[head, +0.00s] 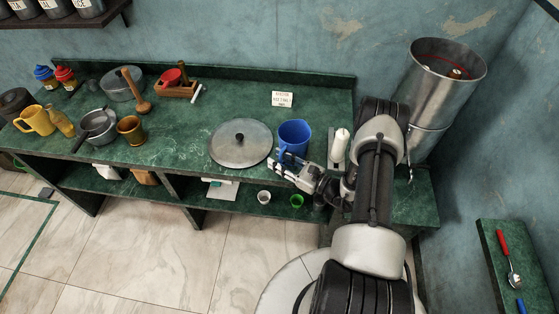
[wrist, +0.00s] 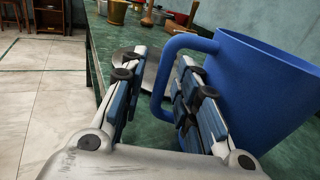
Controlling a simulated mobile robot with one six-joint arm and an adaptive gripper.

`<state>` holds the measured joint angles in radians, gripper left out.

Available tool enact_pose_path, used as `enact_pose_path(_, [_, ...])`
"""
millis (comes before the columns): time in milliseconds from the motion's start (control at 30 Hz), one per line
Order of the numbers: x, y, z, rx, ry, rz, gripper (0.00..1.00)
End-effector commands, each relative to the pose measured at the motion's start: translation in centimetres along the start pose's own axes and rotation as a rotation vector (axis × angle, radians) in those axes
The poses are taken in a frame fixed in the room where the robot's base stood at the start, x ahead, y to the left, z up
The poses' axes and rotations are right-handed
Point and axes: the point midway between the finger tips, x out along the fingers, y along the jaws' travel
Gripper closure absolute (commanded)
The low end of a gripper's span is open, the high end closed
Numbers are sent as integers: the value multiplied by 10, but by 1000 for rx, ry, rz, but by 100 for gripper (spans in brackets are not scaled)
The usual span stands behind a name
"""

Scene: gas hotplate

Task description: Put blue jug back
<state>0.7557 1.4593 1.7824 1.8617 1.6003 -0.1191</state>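The blue jug (head: 294,134) stands upright on the green counter (head: 180,140), right of a round metal lid (head: 240,145). In the wrist view the jug (wrist: 260,85) fills the right side, with its handle toward my gripper. My gripper (head: 279,168) is at the counter's front edge, close to the jug's handle side. In the wrist view my gripper (wrist: 162,72) is open, and the upright part of the handle shows between its fingers. The right finger overlaps the handle opening. I cannot tell whether either finger touches the handle.
A white scale-like object (head: 340,146) stands right of the jug. A small sign (head: 282,99) is behind it. A metal cylinder (head: 445,75) stands at the right. Pots, a yellow jug (head: 36,120) and bottles crowd the left. Small cups (head: 297,201) sit on the shelf below.

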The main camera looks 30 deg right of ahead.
Motion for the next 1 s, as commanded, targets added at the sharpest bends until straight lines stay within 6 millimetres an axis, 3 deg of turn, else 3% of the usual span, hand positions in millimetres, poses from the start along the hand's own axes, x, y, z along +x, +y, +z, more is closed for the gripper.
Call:
enact_pose_path(400, [-85, -2, 1, 1, 0, -7, 71])
enact_pose_path(600, [-112, -1, 0, 0, 0, -4, 71])
enact_pose_path(767, [-114, 1, 11, -22, 5, 38, 71])
enact_pose_path(867, [-101, 7, 39, -82, 22, 145, 71])
enact_pose_path(1000, [-74, 35, 98, -225, 70, 394, 71])
